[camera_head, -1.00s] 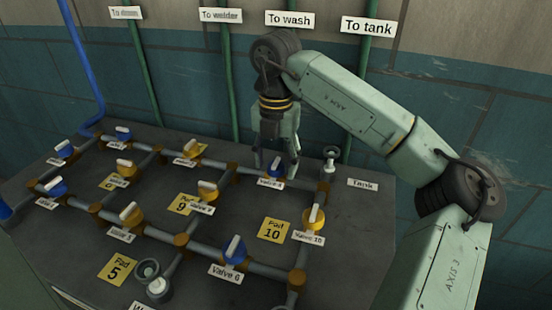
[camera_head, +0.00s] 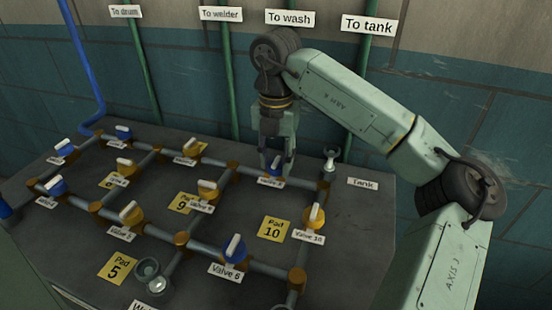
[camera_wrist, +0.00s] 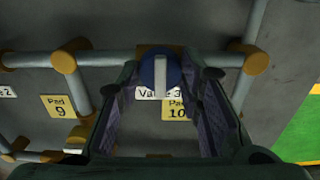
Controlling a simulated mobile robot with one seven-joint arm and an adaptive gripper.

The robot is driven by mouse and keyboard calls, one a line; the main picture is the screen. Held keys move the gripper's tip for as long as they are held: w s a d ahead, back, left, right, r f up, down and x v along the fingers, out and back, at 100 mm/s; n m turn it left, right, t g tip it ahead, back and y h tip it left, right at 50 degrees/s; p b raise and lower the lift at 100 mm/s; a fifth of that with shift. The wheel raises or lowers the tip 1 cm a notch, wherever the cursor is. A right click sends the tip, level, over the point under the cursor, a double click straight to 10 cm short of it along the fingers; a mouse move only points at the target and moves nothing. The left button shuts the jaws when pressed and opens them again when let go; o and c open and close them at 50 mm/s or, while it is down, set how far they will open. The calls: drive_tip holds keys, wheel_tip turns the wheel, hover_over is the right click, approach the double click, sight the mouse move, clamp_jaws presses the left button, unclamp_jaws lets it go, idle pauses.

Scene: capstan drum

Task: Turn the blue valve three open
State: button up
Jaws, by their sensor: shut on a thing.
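Blue valve three (camera_head: 275,170) sits on the far pipe run at the right, behind its label (camera_head: 270,182). My gripper (camera_head: 277,174) points down over it, with one finger on each side. In the wrist view the round blue valve (camera_wrist: 146,73) lies between the fingertips of my gripper (camera_wrist: 160,72). Its white handle (camera_wrist: 160,76) stands across the pipe. The fingers are shut on the valve; they partly hide it in the head view. The label is partly covered by the fingers in the wrist view.
Blue valve 6 (camera_head: 235,249) and yellow valve 10 (camera_head: 313,216) stand nearer the front. A grey fitting (camera_head: 330,160) by the Tank label (camera_head: 363,183) stands close to the right of my gripper. Bare bench lies around Pad 10 (camera_head: 274,229).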

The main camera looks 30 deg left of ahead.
sight(276, 161)
drive_tip(key=n+b, duration=0.1)
drive_tip(key=n, duration=0.2)
drive_tip(key=shift+n+b, duration=0.4)
drive_tip(key=n+b, duration=0.1)
drive_tip(key=n, duration=0.3)
drive_tip(key=shift+n, duration=0.3)
drive_tip(key=n, duration=0.9)
drive_tip(key=shift+n, duration=0.3)
drive_tip(key=o, duration=1.2)
drive_tip(key=shift+r, duration=0.15)
wheel_tip(276, 161, up, 12)
drive_tip(key=shift+f, duration=0.1)
